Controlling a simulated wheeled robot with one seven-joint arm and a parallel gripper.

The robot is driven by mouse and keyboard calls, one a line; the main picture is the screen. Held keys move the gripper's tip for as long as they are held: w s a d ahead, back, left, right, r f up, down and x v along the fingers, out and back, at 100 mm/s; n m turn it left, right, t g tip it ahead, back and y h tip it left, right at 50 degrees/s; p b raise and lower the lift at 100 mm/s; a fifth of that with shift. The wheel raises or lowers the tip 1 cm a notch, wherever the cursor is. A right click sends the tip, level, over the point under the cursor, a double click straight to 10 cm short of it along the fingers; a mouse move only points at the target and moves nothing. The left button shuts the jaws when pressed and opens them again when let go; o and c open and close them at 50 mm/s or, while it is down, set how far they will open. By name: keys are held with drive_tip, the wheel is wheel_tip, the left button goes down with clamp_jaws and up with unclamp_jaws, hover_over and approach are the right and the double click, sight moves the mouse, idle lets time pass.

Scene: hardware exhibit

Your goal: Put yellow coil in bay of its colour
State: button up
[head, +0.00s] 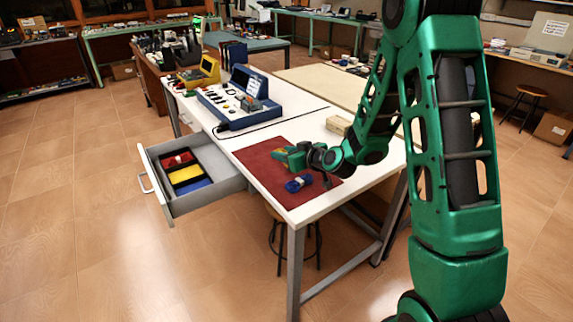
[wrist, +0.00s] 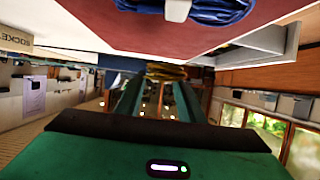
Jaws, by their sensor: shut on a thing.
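My gripper (head: 287,156) is low over the dark red mat (head: 262,163) on the white table. In the wrist view it is shut on the yellow coil (wrist: 166,71), which shows between the fingertips. In the head view the coil is too small and covered to make out clearly. The blue coil (head: 298,184) lies on the mat nearer the front, apart from my gripper; it also shows in the wrist view (wrist: 200,8). The open drawer (head: 222,180) at the left has a red bay (head: 172,165), a yellow bay (head: 186,173) and a blue bay (head: 193,187). A red coil (head: 179,158) lies in the red bay.
A blue instrument case (head: 240,98) and a yellow device (head: 203,74) stand farther back on the table. A small tan block (head: 338,125) is at the right. A stool (head: 294,235) stands under the table. Floor left of the drawer is clear.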

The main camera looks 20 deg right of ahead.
drive_tip(key=shift+w+d+f, duration=0.7)
drive_tip(key=shift+w+d, duration=0.05)
drive_tip(key=shift+w, duration=0.05)
drive_tip(key=shift+f, duration=1.95)
drive_tip(key=shift+f, duration=0.1)
drive_tip(key=o, duration=1)
drive_tip(key=shift+o, duration=0.2)
